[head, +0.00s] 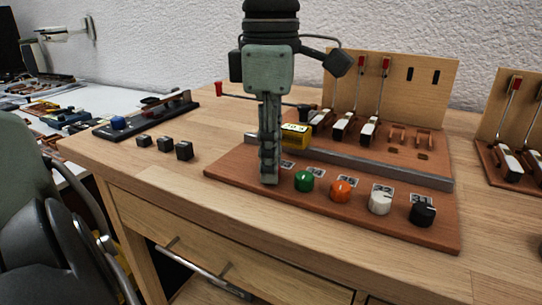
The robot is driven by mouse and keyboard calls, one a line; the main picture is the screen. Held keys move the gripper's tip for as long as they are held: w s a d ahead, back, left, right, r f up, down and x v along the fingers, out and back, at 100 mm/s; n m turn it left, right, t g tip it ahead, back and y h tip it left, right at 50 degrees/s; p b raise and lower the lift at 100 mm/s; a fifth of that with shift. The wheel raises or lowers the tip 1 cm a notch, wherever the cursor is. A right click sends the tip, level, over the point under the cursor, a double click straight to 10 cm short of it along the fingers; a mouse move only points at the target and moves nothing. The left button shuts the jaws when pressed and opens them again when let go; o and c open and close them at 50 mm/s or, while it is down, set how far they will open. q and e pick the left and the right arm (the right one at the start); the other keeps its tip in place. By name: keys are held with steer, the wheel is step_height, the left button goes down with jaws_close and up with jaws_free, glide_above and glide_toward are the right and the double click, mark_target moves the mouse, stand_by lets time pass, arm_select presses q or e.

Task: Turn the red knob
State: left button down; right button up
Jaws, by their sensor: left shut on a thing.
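My left gripper (269,180) points straight down at the left end of a row of knobs on a brown wooden base board (330,222). Its fingers are together and shut on a knob there, taken as the red knob, which they hide; no red knob face shows. To the right of the fingers stand a green knob (303,181), an orange knob (341,190), a white knob (379,202) and a black knob (422,214). My right gripper is not in view.
A yellow block (295,136) sits just behind the fingers, by a grey rail (380,163). Several small black blocks (184,150) lie to the left. Bare tabletop (165,185) lies at the front left.

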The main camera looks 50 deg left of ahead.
arm_select(q)
steer(key=c, duration=1.3)
jaws_free()
steer(key=shift+r, duration=0.1)
step_height(320, 180, up, 12)
steer(key=shift+s+f, duration=0.1)
